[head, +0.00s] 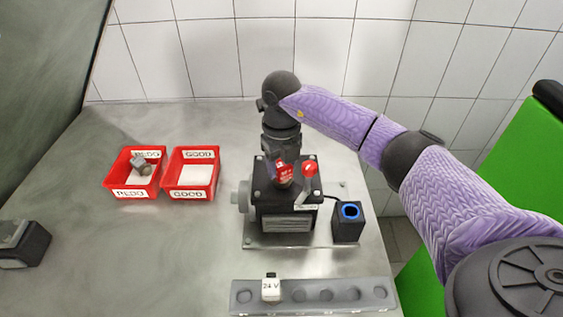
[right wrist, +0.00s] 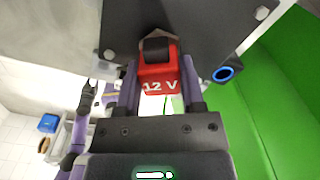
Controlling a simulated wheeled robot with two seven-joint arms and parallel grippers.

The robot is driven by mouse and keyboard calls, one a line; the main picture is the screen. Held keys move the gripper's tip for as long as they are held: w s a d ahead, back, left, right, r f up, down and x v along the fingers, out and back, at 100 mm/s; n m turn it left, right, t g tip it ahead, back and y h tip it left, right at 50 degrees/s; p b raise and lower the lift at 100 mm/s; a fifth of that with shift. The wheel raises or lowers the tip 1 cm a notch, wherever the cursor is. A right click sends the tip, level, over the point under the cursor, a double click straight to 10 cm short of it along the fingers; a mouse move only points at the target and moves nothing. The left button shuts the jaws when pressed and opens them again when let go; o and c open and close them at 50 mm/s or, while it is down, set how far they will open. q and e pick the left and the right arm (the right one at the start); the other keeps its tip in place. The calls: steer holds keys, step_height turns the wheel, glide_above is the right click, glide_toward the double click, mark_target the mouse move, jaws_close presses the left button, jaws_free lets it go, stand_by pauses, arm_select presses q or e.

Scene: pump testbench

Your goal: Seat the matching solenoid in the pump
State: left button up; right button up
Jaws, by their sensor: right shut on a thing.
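The pump (head: 286,212) is a dark block on a metal base plate, with a red-knobbed lever (head: 309,169) on its top right. My right gripper (head: 279,168) points down over the pump's top. It is shut on a red solenoid (head: 285,177), which reads "12 V" in the right wrist view (right wrist: 158,72). There the solenoid sits between the two fingers, close against the pump's dark face (right wrist: 195,18). I cannot tell whether it touches the pump or is in its seat. A white "24 V" solenoid (head: 270,288) stands in the rack. My left gripper is not in the head view.
The grey rack (head: 338,283) has several empty holes. A black box with a blue ring (head: 348,222) stands right of the pump. Red REDO (head: 131,193) and GOOD (head: 189,195) bins stand left; REDO holds a grey part (head: 142,165). A dark block (head: 22,246) lies at the left edge.

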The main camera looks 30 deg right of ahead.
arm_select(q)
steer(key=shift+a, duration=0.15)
arm_select(e)
steer(key=shift+f, duration=0.1)
steer(key=shift+f, duration=0.2)
steer(key=o, duration=1.1)
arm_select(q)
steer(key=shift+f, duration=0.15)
arm_select(e)
steer(key=shift+o, duration=0.2)
steer(key=shift+o, duration=0.6)
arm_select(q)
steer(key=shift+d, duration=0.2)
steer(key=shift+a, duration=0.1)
